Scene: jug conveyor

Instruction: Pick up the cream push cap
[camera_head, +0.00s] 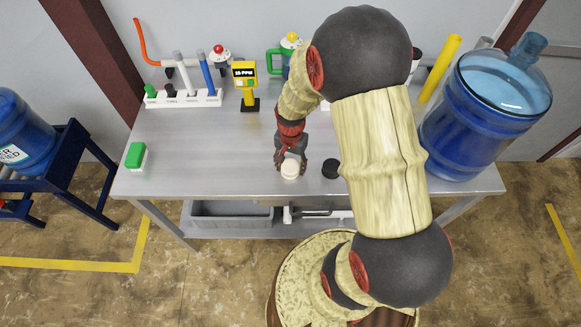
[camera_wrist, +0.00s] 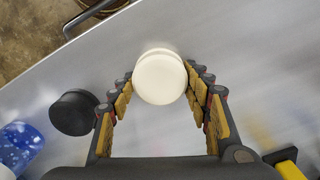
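The cream push cap (camera_head: 290,170) is a round, pale cap on the metal table near its front edge. It also shows in the wrist view (camera_wrist: 160,77), between the tips of my gripper's fingers. My gripper (camera_head: 291,160) is low over the table, with a finger on each side of the cap. In the wrist view my gripper (camera_wrist: 162,92) has its fingers spread, and the right finger is very close to the cap's side. I cannot tell whether either finger touches it.
A black round cap (camera_head: 330,169) lies just right of the cream cap. A large blue water jug (camera_head: 480,125) stands at the table's right end. A yellow meter (camera_head: 246,85), a white rack (camera_head: 185,98) and a green-topped block (camera_head: 136,156) stand leftward. The table's left middle is clear.

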